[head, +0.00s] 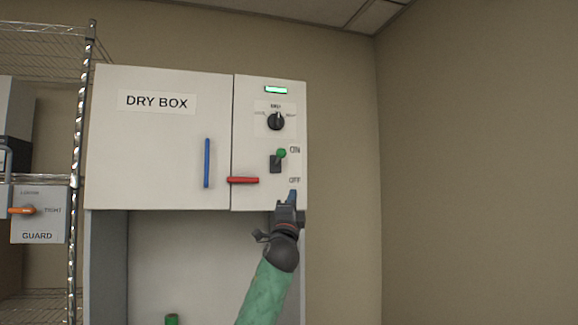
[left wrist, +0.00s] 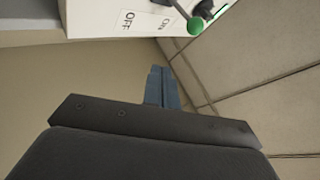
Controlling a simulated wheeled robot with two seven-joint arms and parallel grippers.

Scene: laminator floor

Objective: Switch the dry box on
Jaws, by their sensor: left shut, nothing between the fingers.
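The dry box (head: 160,150) is a pale wall cabinet with a "DRY BOX" label. Its right-hand panel carries a toggle switch (head: 276,163) with a green ball tip (head: 281,153). The lever tilts up, with the ball beside the "ON" mark; "OFF" is printed below. A lamp (head: 276,90) at the panel's top glows green. My left gripper (head: 292,194) is shut and empty, just below the "OFF" mark and apart from the lever. In the left wrist view, the shut fingers (left wrist: 160,88) point towards the panel's side, with the green ball (left wrist: 195,25) beyond them.
A black dial (head: 276,122) sits above the switch. A red handle (head: 243,180) sticks out left of my gripper, and a blue door handle (head: 207,163) is farther left. A wire rack (head: 78,150) with a guard box (head: 38,222) stands at the left. The right wall is bare.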

